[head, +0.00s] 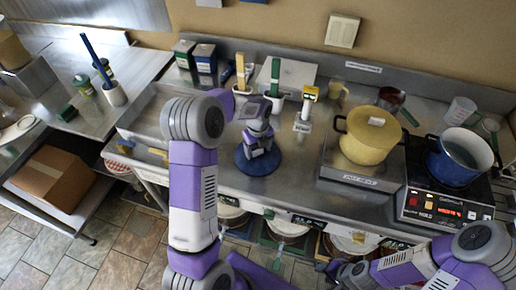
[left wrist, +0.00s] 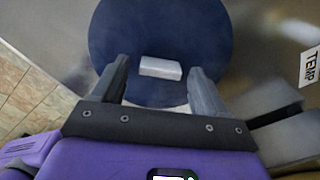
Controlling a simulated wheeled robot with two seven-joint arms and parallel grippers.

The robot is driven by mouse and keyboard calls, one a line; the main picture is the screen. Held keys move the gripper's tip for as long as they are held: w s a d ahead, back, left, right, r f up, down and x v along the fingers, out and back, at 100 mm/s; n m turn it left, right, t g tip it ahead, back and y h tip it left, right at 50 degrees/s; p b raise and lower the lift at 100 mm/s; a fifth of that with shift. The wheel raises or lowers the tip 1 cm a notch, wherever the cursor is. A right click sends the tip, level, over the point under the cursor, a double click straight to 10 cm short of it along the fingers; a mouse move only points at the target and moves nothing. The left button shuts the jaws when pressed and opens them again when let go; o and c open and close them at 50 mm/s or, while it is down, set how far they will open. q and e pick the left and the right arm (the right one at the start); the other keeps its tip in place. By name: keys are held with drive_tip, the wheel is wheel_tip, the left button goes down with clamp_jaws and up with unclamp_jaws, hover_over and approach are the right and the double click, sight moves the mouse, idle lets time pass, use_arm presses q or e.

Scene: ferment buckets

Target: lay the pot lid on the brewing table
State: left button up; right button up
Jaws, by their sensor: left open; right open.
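The pot lid (head: 243,163) is a dark blue disc lying flat on the steel brewing table (head: 290,182), near its front edge. In the left wrist view the lid (left wrist: 160,28) shows a white block handle (left wrist: 160,68). My left gripper (head: 263,149) is above the lid and hides part of it. Its open fingers (left wrist: 160,72) stand on either side of the handle, with gaps between them and it. My right gripper (head: 343,271) is low at the table's front, partly hidden by its arm; it is open and away from the lid.
A yellow lidded pot (head: 369,137) stands on a scale to the right. An uncovered blue pot (head: 458,158) sits on a hot plate (head: 447,205). A TEMP stand (head: 305,106) is close to the lid. Buckets stand below the table.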

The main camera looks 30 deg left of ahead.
sight(258, 151)
use_arm(q)
drive_tip(key=shift+r, duration=0.1)
wheel_tip(258, 151, up, 12)
drive_tip(key=p, duration=0.2)
drive_tip(key=shift+r, duration=0.1)
idle(0.5)
